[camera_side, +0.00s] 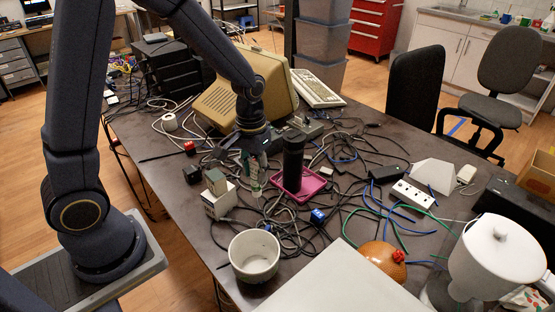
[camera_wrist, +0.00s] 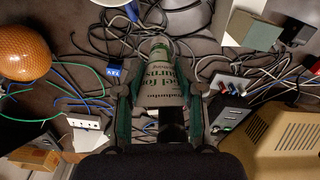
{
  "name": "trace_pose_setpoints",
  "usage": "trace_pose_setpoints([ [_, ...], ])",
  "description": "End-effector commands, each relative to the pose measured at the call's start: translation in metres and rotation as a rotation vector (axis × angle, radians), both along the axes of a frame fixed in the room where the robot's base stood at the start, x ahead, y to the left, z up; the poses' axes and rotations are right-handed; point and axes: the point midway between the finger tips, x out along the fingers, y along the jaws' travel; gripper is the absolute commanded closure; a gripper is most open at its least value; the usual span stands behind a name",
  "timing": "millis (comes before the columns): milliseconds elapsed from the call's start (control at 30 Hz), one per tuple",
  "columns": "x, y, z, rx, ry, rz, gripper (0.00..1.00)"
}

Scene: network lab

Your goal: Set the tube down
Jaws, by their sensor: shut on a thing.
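The tube (camera_wrist: 161,78) is pale with dark printed lettering and a greenish end, and it lies between my fingers in the wrist view. My gripper (camera_wrist: 160,92) is shut on it. In the side view my gripper (camera_side: 251,160) points down over the cluttered table, and the tube (camera_side: 255,182) hangs below it, roughly upright. It is left of a pink tray (camera_side: 313,186) with a black cylinder (camera_side: 293,162) on it. Whether the tube's lower end touches the cables or the table is hard to tell.
Tangled cables cover the table around the tube. A white pot (camera_side: 254,256), small boxes (camera_side: 219,200) and an orange dome (camera_side: 382,262) stand nearer the front. A beige monitor (camera_side: 240,88) is behind. A power strip (camera_side: 412,194) lies to the right.

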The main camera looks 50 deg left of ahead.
Motion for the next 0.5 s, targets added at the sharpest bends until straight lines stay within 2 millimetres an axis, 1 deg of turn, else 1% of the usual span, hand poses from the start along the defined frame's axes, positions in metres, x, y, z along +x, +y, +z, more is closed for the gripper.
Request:
trace_pose_setpoints([
  [33,0.021,-0.019,0.0,-0.001,-0.003,-0.02,0.92],
  [67,0.032,-0.031,0.0,-0.001,-0.003,-0.029,0.92],
  [100,0.044,-0.047,0.0,-0.002,-0.005,-0.045,0.92],
  [200,0.065,-0.085,-0.004,-0.002,-0.006,-0.098,0.92],
  [300,0.074,-0.115,-0.01,-0.002,-0.007,-0.158,0.92],
  [333,0.075,-0.122,-0.012,-0.002,-0.006,-0.173,0.92],
  [400,0.072,-0.133,-0.017,0.0,0.002,-0.2,0.92],
  [500,0.072,-0.141,-0.024,0.002,0.012,-0.22,0.92],
])
